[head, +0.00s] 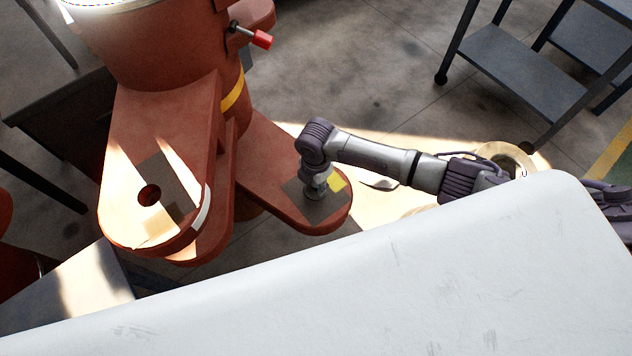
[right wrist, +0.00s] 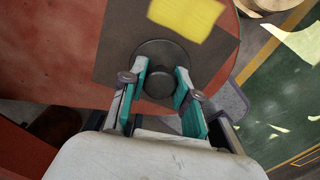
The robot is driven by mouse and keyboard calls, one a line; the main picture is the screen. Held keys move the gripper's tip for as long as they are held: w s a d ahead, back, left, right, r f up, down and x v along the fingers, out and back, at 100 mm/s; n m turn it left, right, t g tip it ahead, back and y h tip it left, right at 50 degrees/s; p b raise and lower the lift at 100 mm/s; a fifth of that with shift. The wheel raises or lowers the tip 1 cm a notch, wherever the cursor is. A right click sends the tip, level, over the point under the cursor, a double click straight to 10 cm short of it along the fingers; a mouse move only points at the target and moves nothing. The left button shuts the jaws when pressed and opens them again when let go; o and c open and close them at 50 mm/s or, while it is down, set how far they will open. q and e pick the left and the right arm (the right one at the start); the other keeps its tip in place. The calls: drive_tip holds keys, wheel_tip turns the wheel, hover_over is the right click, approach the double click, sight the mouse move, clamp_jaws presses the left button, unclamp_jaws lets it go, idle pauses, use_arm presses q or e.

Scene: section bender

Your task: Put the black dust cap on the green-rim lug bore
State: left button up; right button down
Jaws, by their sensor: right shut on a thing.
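My right gripper (head: 318,193) reaches down onto the right-hand red-brown lug (head: 262,160). In the right wrist view my right gripper (right wrist: 162,84) has its teal-padded fingers shut on the knob of the black dust cap (right wrist: 158,52). The cap's round flange lies over a dark grey square (right wrist: 112,50) on the lug, near a yellow patch (right wrist: 187,14). The bore and any green rim there are hidden; I cannot tell whether the cap is seated. The left-hand lug has an open dark bore (head: 149,195) with no green rim visible. My left gripper is not in view.
The red-brown machine body (head: 170,55) rises behind the lugs, with a red-knobbed lever (head: 262,40) on its side. A grey shelf cart (head: 510,70) stands at the back right. Open concrete floor (head: 390,60) lies between them.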

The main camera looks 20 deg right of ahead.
drive_tip(key=shift+f+b, duration=0.55)
drive_tip(key=shift+f, duration=0.5)
idle(0.4)
drive_tip(key=c, duration=0.8)
unclamp_jaws()
drive_tip(key=shift+o, duration=0.2)
drive_tip(key=shift+r, duration=0.1)
wheel_tip(320, 180, up, 12)
drive_tip(key=shift+f, duration=0.1)
drive_tip(key=shift+a, duration=0.1)
